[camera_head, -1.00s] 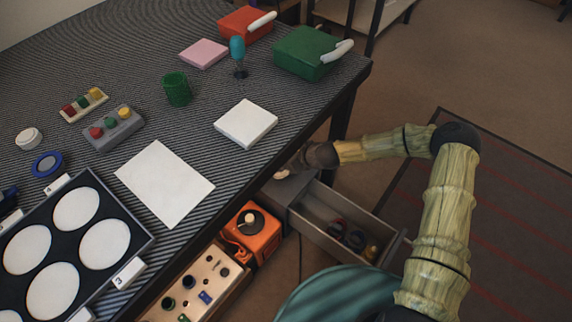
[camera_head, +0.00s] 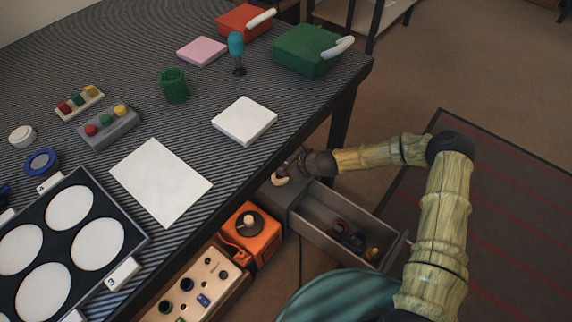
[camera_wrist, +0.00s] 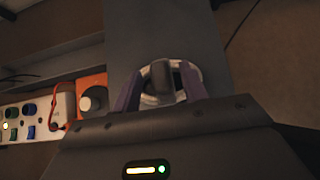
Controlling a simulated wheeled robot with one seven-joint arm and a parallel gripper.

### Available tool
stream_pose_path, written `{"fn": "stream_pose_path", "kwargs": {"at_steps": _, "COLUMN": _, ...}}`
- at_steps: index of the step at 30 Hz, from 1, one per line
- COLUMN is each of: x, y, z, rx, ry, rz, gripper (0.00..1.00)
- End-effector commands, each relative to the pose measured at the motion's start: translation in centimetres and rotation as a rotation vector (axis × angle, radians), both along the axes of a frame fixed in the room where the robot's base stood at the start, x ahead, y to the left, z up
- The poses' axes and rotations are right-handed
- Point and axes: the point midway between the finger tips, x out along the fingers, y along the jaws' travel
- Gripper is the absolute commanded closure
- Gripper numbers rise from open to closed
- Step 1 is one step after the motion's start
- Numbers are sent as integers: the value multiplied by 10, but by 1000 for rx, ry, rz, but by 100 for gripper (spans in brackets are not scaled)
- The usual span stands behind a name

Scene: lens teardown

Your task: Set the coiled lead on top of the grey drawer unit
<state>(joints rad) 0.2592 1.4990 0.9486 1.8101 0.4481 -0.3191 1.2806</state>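The coiled lead is a pale ring with a dark middle (camera_wrist: 150,99). It lies on the top of the grey drawer unit (camera_wrist: 140,30), close to the table's edge in the head view, where it shows as a small cream shape (camera_head: 279,181). My gripper (camera_wrist: 160,80) is just over it, with its two fingers spread apart on either side of the ring. The ring reaches out past the right finger. In the head view my gripper (camera_head: 287,168) is partly dark against the table edge. The grey drawer unit (camera_head: 275,195) stands beside the table with its drawer open.
The open drawer (camera_head: 325,232) holds several small dark and brass-coloured things. An orange box with a knob (camera_head: 262,245) and a wooden-framed panel of knobs (camera_head: 200,285) stand left of the unit. The striped table (camera_head: 215,180) overhangs close to my gripper.

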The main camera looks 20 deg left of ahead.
Motion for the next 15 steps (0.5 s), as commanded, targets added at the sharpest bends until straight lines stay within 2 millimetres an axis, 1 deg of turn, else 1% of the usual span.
{"fn": "stream_pose_path", "kwargs": {"at_steps": 5, "x": 0, "y": 0, "z": 2, "rx": 0, "ry": -1, "rz": 1, "gripper": 57}}
{"fn": "stream_pose_path", "kwargs": {"at_steps": 8, "x": -1, "y": -5, "z": 8, "rx": 0, "ry": -1, "rz": -1, "gripper": 57}}
{"fn": "stream_pose_path", "kwargs": {"at_steps": 11, "x": -5, "y": -14, "z": 18, "rx": 0, "ry": 0, "rz": -1, "gripper": 57}}
{"fn": "stream_pose_path", "kwargs": {"at_steps": 15, "x": -12, "y": -31, "z": 37, "rx": 1, "ry": 1, "rz": -1, "gripper": 57}}
